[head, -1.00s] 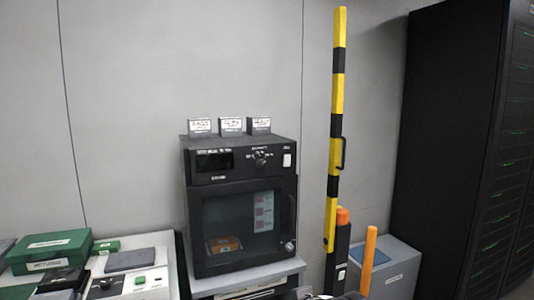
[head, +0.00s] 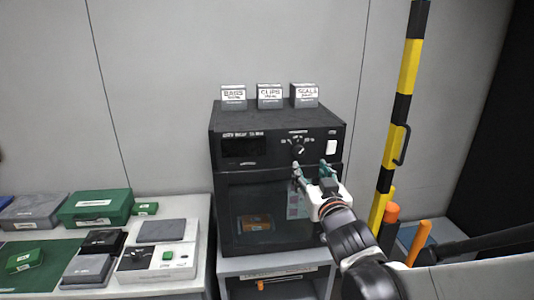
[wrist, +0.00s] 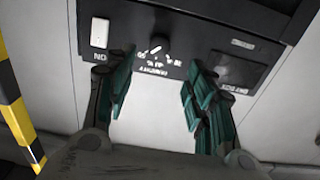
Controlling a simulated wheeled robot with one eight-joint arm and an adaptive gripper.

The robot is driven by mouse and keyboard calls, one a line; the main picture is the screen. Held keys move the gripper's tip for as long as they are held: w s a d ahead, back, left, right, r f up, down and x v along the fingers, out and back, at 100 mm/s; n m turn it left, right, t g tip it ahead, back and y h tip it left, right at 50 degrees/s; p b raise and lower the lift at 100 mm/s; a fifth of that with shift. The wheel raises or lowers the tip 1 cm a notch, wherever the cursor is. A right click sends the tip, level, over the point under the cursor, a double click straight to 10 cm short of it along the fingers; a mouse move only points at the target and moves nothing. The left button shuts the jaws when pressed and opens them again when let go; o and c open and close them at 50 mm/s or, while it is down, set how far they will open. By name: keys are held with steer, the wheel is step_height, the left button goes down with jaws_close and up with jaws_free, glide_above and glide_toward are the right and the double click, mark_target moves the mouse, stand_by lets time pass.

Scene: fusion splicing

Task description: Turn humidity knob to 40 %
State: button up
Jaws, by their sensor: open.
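The humidity knob (head: 299,148) is a small black dial with a white pointer mark on the upper panel of the black cabinet (head: 228,181). In the wrist view the knob (wrist: 158,44) shows upside down among small white markings, too small to read for the exact setting. My gripper (head: 313,171) is open and empty, its green-padded fingers just below and in front of the knob. In the wrist view my gripper (wrist: 158,75) has its fingers wide apart, with the knob beyond them, roughly between the two sides. No contact with the knob shows.
A white switch (head: 332,147) is right of the knob, and a dark display (head: 243,147) is left. Several labelled boxes (head: 270,97) stand on the cabinet. A yellow-black barrier pole (head: 402,105) stands at right. A bench with green cases (head: 97,205) is at left.

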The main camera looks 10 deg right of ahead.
mark_target(299, 154)
steer(key=w+b, duration=0.1)
steer(key=w, duration=0.9)
steer(key=shift+w, duration=0.15)
steer(key=c, duration=1.1)
